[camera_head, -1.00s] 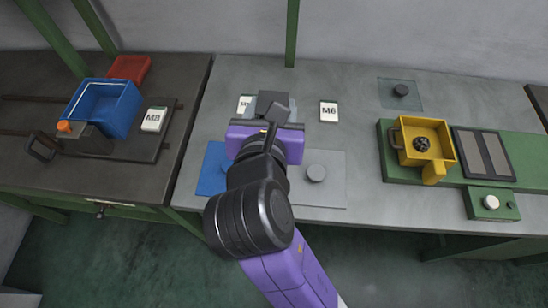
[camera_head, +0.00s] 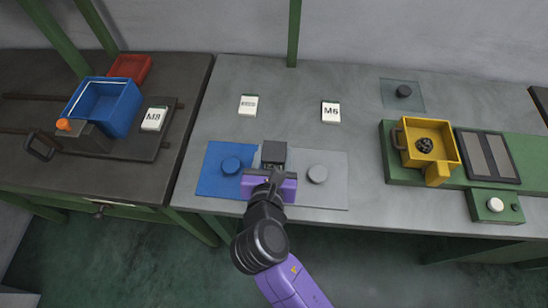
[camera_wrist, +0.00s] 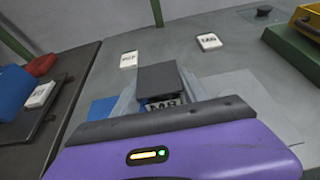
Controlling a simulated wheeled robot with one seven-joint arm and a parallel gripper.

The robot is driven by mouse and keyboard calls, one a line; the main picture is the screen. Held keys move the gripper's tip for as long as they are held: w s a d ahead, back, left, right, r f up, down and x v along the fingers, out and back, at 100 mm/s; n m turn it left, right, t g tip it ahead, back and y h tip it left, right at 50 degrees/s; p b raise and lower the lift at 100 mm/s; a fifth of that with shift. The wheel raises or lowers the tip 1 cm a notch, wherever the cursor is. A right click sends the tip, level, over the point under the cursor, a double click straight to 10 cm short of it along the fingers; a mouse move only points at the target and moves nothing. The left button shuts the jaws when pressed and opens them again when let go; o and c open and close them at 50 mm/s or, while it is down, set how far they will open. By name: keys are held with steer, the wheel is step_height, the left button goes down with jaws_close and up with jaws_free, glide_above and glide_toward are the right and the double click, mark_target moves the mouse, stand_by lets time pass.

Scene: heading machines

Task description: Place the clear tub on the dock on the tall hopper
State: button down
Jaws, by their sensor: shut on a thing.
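My gripper (camera_head: 272,168) is low over the front of the middle table, between a blue mat and a pale grey mat. It is shut on a pale, see-through thing (camera_wrist: 188,90) that appears to be the clear tub. A dark square block (camera_wrist: 162,79) and part of a label (camera_wrist: 162,103) show there in the wrist view; my gripper hides the rest. I cannot tell whether the tub touches the table. A tall blue hopper-like box (camera_head: 122,100) stands on the left table. A yellow box (camera_head: 438,132) with dark pieces inside stands at right. I cannot tell which part is the dock.
The blue mat (camera_head: 212,184) and grey mat (camera_head: 335,192) each carry a round disc. A teal mat (camera_head: 416,102) lies at the back. A red tray (camera_head: 130,67) is far left. The table's middle is mostly clear.

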steer(key=shift+f, duration=1.05)
steer(key=shift+f, duration=0.15)
steer(key=c, duration=0.6)
jaws_free()
steer(key=v, duration=1.2)
steer(key=shift+b, duration=0.3)
